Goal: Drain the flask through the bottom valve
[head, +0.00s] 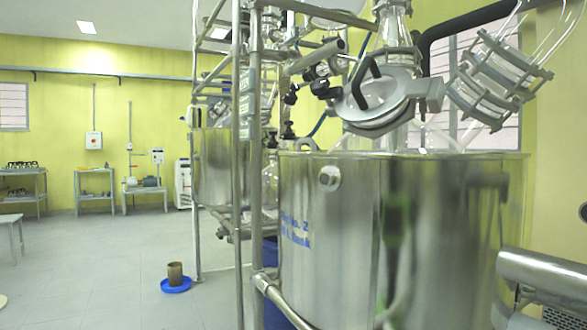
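A large shiny steel tank (340,235) with blue lettering, partly legible, fills the right half of the head view. Glass parts of the flask (390,30) rise above the tank, with a round grey lid fitting (375,105) bearing a black handle. The lower part of the flask is hidden inside the tank. No bottom valve shows; the underside of the tank is out of the frame. Neither of my grippers is in view.
A steel pipe frame (240,170) stands left of the tank, with a second steel tank (213,165) behind it. A brown pot on a blue dish (176,284) sits on the floor. A thick metal pipe (540,270) juts in at right. The left floor is largely clear.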

